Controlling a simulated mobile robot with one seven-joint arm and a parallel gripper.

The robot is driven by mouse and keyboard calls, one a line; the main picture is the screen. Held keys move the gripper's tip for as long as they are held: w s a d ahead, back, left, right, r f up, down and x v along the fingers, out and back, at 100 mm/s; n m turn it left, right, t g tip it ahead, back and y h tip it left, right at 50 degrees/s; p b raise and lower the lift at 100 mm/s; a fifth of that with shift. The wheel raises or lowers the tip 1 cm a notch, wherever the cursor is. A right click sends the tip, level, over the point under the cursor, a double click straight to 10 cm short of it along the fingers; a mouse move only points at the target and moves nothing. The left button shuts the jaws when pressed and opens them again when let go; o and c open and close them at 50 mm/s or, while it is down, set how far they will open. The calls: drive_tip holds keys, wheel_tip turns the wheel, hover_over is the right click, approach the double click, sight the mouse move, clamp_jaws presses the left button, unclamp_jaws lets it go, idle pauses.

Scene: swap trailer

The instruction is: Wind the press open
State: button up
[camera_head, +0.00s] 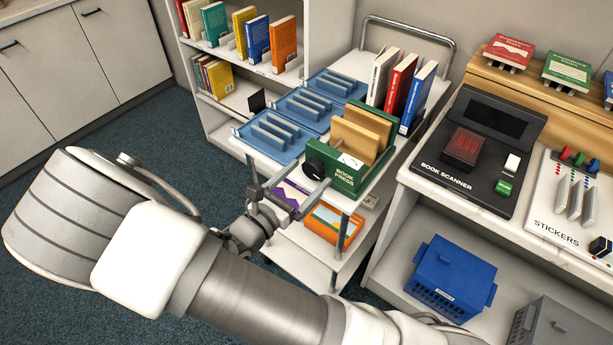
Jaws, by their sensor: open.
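The green book press (333,183) stands at the near end of the white trolley's top, with "BOOK PRESS" on its front. A black round knob (312,169) sits on its left front, beside a small white dial (350,161). Two tan boards (362,131) stand upright in the press; whether anything is between them is hard to tell. My gripper (285,177) is open, with its dark fingers just left of and in front of the knob. I see no clear contact between fingers and knob.
Blue trays (272,137) lie behind the press, and upright books (401,88) stand right of them. The trolley's lower shelf holds an orange book (331,222). A counter with a book scanner (478,150) is on the right. Carpet is clear on the left.

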drive_tip(key=shift+w+d, duration=0.2)
drive_tip(key=c, duration=1.4)
drive_tip(key=shift+o, duration=0.2)
